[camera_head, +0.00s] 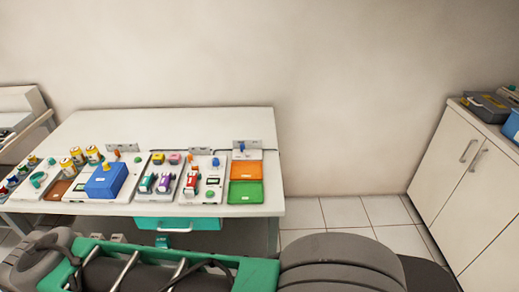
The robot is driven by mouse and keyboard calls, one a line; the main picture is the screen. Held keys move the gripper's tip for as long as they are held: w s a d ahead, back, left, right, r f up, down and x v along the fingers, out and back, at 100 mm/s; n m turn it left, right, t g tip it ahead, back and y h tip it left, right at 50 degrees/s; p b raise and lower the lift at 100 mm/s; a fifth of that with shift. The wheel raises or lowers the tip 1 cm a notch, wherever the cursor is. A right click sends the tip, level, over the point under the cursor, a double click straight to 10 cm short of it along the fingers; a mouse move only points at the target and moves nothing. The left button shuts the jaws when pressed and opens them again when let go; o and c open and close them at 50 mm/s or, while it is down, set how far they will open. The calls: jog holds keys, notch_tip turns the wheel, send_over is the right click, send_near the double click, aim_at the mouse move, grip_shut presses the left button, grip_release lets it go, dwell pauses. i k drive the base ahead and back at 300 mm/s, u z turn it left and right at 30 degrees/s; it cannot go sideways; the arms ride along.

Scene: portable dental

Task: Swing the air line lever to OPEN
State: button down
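No lever can be told for certain as the air line lever, and no OPEN marking can be read at this size. One is an orange fitting (117,153) by a grey plate at the back left. Another is a blue fitting (242,146) by the grey plate at the back right, where a dark line runs along the wall side. A blue knob (215,161) sits on a white panel between them. My gripper is not in view.
The table holds a blue box (106,180), red and purple devices, an orange tray (246,170) and a green tray (245,192). A teal drawer (178,224) hangs below its front. A white cabinet (470,180) stands right. Tiled floor (340,212) between is clear.

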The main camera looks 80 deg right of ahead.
aim_at(242, 145)
jog(key=z, duration=2.45)
